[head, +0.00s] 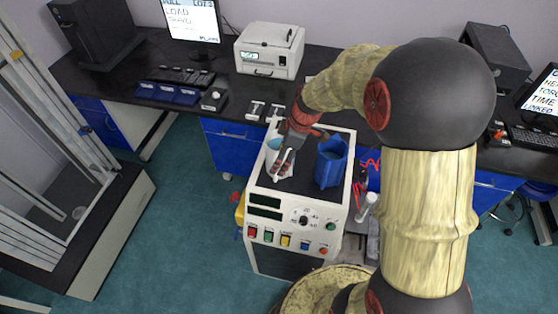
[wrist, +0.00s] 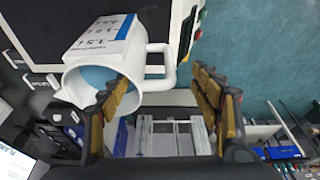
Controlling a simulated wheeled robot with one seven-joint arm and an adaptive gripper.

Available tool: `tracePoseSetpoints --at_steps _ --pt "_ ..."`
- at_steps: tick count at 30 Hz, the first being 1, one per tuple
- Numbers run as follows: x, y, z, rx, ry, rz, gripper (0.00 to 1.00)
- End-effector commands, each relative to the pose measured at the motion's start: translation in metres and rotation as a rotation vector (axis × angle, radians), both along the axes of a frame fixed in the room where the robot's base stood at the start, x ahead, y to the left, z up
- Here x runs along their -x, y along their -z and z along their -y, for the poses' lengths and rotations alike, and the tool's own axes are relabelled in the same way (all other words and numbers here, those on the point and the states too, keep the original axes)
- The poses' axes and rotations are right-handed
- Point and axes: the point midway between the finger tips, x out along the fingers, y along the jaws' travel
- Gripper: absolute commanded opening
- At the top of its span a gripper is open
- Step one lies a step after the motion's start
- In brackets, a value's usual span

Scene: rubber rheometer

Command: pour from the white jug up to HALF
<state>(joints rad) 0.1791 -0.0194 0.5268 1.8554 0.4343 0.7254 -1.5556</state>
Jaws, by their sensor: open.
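The white jug (wrist: 104,48) stands on the dark top of the white machine, and its scale reads 1.5 L, 1.0 L and 0.5 L. Light blue shows inside its mouth. Its handle (wrist: 166,64) lies ahead of my gripper (wrist: 162,82), between the open fingertips in the picture; I cannot tell whether they touch it. In the head view my gripper (head: 286,165) is over the white jug (head: 275,146) and partly hides it. The blue container (head: 331,162) stands to the right on the same top. No HALF mark is readable.
The machine (head: 263,228) has displays, a knob and coloured buttons on its front. Behind it is a black bench (head: 215,100) with a white printer-like box (head: 269,50), keyboard and mouse. A tall framed unit (head: 80,210) stands left. Open floor lies between.

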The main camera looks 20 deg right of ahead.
Motion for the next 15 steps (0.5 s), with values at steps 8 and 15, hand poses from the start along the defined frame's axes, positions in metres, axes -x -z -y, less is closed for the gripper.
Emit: tracePoseSetpoints --at_steps 8,15 --pt "0.000 0.018 -0.001 -0.001 0.001 -0.001 0.64" --pt "-0.004 0.039 -0.007 -0.001 0.002 -0.001 0.64"
